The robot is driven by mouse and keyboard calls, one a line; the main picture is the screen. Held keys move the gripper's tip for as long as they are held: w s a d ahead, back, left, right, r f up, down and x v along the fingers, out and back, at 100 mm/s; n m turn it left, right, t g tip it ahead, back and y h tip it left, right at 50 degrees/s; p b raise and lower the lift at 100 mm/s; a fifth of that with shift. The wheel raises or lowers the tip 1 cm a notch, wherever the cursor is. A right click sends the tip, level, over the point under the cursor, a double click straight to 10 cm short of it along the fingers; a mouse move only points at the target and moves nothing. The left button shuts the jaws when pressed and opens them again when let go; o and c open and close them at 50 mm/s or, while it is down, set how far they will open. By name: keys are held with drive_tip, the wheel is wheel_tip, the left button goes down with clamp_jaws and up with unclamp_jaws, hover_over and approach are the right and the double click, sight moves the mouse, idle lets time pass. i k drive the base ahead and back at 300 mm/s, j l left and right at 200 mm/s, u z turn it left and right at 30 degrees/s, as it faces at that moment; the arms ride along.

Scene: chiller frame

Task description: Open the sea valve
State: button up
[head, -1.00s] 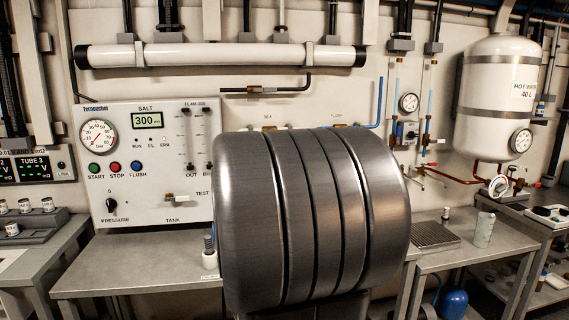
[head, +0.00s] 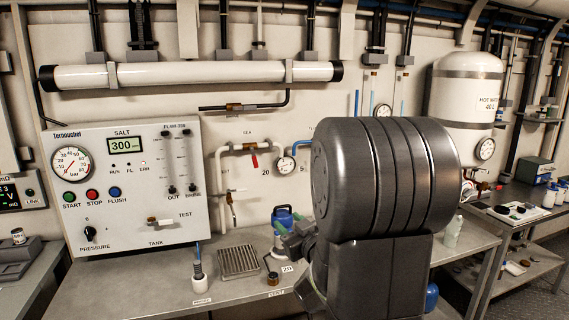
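The sea valve (head: 249,147) sits on the white pipe on the back wall, under a small label that appears to read SEA. Its red lever (head: 255,161) hangs down, across the horizontal run of pipe. What looks like my gripper (head: 289,240) shows at the left of my big dark grey arm link, low over the bench and in front of a blue container. It is below and right of the red lever and apart from it. Its fingers are small and partly hidden by my arm, so I cannot tell whether they are open.
A white control panel (head: 128,190) stands left of the pipe. A round gauge (head: 285,165) is right of the valve. The bench holds a blue container (head: 285,216), a grey drain grid (head: 239,261) and a white bottle (head: 199,272). My arm hides the wall at right of centre.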

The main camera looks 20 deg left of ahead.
sight(254, 159)
drive_tip(key=i+j, duration=0.15)
drive_tip(key=j, duration=0.15)
drive_tip(key=i+j+z, duration=0.15)
drive_tip(key=j, duration=0.2)
drive_tip(key=i+j, duration=0.2)
drive_tip(key=j, duration=0.15)
drive_tip(key=i+j+z, duration=0.1)
drive_tip(key=j, duration=0.2)
drive_tip(key=i+j+z, duration=0.1)
drive_tip(key=j, duration=0.25)
drive_tip(key=i, duration=0.1)
